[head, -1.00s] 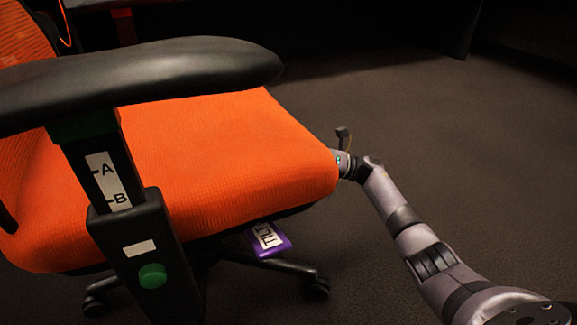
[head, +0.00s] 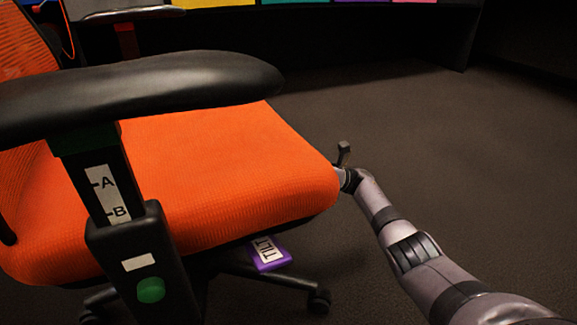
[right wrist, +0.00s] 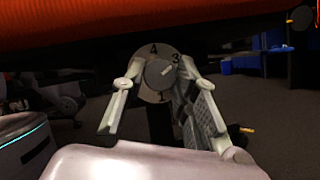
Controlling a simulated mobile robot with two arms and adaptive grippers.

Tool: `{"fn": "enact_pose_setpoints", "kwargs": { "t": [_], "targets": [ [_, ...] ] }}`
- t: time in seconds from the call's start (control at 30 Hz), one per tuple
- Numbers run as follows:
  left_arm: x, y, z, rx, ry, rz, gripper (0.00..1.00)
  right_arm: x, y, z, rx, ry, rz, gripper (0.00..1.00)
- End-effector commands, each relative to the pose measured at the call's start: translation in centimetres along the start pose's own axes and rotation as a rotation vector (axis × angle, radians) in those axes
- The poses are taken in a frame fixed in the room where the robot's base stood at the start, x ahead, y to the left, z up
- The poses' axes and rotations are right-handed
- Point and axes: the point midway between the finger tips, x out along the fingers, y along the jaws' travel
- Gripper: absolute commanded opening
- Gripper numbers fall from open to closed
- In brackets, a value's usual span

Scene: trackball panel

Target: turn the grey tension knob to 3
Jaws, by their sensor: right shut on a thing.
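The grey tension knob (right wrist: 159,73) shows in the right wrist view on a round dial (right wrist: 145,55) under the orange seat. The numbers 4, 3 and 1 are readable on the dial. The pale mark on the knob points up and right, roughly towards the 3; I cannot tell if it lines up exactly. My right gripper (right wrist: 160,68) has one finger on each side of the knob and is shut on it. In the head view the right arm reaches the seat's front corner, and the seat hides the knob. My left gripper is not in view.
The orange chair seat (head: 220,165) fills the left, with a black armrest (head: 150,85) above it. A purple TILT paddle (head: 268,253) hangs under the seat. A green button (head: 151,290) is on the armrest post. The floor at right is clear.

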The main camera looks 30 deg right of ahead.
Motion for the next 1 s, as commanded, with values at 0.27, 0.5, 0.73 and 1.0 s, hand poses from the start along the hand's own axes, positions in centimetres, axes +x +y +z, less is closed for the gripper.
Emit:
{"fn": "enact_pose_setpoints", "kwargs": {
  "t": [0.27,0.5,0.73,1.0],
  "targets": [
    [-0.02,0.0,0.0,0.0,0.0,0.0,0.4,-0.14,-0.06,-0.23,0.005,0.004,-0.004,0.32],
    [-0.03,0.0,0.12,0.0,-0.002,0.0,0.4,-0.06,-0.03,-0.11,0.003,0.002,-0.002,0.48],
    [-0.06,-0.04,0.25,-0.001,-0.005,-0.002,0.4,-0.03,-0.02,-0.05,0.002,0.001,-0.001,0.48],
    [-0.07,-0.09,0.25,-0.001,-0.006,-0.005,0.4,-0.01,0.0,-0.04,0.004,0.001,-0.002,0.48]
  ]
}}
